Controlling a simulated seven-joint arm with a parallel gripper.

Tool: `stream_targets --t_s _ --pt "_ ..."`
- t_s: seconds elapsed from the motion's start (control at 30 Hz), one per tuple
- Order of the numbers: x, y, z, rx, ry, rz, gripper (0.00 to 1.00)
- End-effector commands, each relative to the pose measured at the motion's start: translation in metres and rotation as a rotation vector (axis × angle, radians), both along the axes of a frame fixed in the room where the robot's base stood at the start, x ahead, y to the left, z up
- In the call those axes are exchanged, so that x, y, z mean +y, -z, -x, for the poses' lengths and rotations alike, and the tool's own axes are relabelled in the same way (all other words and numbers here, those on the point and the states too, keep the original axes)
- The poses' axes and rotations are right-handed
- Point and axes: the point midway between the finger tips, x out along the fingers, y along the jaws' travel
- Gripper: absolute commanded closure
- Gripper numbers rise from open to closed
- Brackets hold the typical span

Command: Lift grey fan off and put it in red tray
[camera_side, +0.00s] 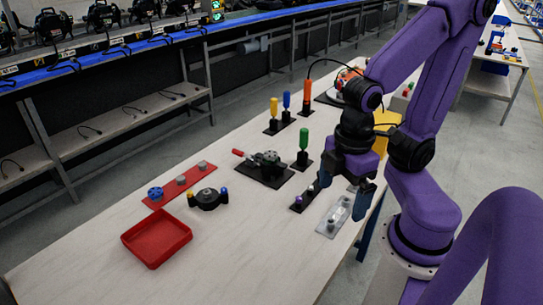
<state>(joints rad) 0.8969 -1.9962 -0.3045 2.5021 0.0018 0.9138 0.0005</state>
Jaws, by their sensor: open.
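The red tray (156,240) lies empty on the table at the lower left. A dark base (207,204) with a grey round part (207,195) on top and blue and yellow ends stands just right of it; I cannot tell whether that grey part is the fan. A red strip (187,180) behind the tray bears a blue round part (155,193) and small grey parts (203,166). My gripper (342,195) is open and points down at the right, above or near a pale plate (334,217) with small grey parts, partly hidden by a finger.
A dark clamp-like device (264,165) with a red handle stands mid-table. A small black strip (304,198) lies left of my gripper. The front of the table is clear.

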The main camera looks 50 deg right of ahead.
Motion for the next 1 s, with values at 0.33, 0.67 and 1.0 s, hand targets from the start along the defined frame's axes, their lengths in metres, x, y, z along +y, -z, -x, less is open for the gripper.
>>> stream_targets --t_s 0.33,0.67,1.0 --pt "0.000 0.000 0.000 0.000 0.000 0.000 0.00" --pt "0.000 0.000 0.000 0.000 0.000 0.000 0.18" --pt "0.008 -0.004 -0.048 -0.040 -0.070 0.036 0.18"
